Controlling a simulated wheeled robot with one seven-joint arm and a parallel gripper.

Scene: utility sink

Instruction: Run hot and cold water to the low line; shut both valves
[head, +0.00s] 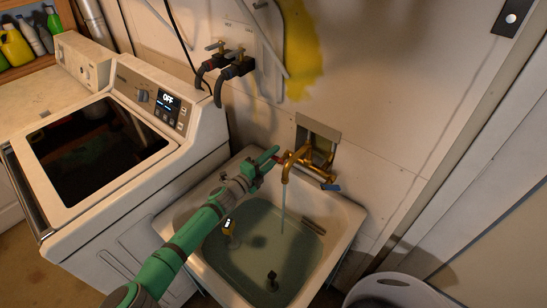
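The brass faucet (296,158) is mounted on the wall above the white utility sink (345,215). A thin stream of water (283,213) falls from its spout into the sink. Greenish water (255,258) covers the sink floor. The faucet's blue valve handle (331,187) is at the right. A small red part, likely the hot valve handle (277,157), shows at the left, partly hidden by my gripper (270,159). My green gripper is right at that left handle; whether its fingers are open or shut on it is too small to tell. I cannot make out a low line.
A washing machine (120,135) with a display reading OFF stands left of the sink. Hose taps (228,62) are on the wall above. A pale basket (390,290) stands at lower right.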

